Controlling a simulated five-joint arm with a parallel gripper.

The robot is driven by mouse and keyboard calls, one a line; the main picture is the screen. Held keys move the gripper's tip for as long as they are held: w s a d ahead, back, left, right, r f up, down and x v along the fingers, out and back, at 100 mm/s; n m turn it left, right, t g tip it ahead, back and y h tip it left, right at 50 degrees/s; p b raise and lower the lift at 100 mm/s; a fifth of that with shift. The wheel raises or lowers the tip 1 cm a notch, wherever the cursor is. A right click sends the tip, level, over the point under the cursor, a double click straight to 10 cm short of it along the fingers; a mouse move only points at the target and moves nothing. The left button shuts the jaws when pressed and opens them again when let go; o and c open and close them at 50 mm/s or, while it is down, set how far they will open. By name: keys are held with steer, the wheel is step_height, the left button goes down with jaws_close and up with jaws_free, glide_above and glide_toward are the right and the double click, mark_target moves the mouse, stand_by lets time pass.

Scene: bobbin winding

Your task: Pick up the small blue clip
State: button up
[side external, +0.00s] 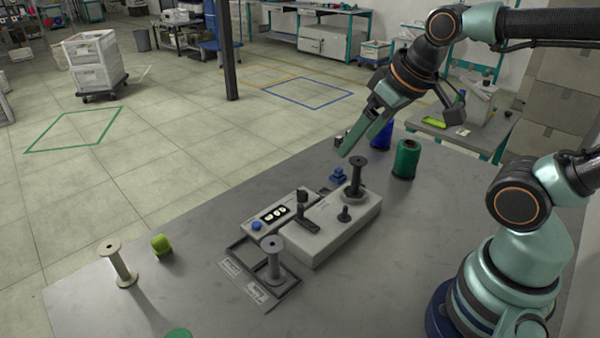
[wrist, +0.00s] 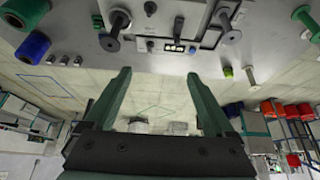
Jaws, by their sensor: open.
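The small blue clip (side external: 338,174) lies on the grey table at the far side of the winding machine, just left of the machine's black spindle bobbin. I cannot make it out surely in the wrist view. My gripper (side external: 358,151) is open and empty, with its fingers pointing down and to the left above the clip and a little to its right, apart from it. In the wrist view my gripper (wrist: 160,76) shows two teal fingers spread wide with nothing between them.
The winding machine (side external: 330,235) carries a black bobbin (side external: 355,175). A green thread spool (side external: 406,159) and a blue one (side external: 381,134) stand at the far right. An empty bobbin (side external: 118,264) and a lime-green piece (side external: 160,245) stand at the left. The front left table is mostly clear.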

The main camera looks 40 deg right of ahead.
steer(key=c, duration=0.4)
steer(key=shift+c, duration=0.2)
steer(key=m+g, duration=0.6)
steer(key=m, duration=1.2)
glide_above(339, 168)
step_height(339, 168, down, 11)
step_height(339, 168, down, 12)
steer(key=shift+a+f, duration=0.1)
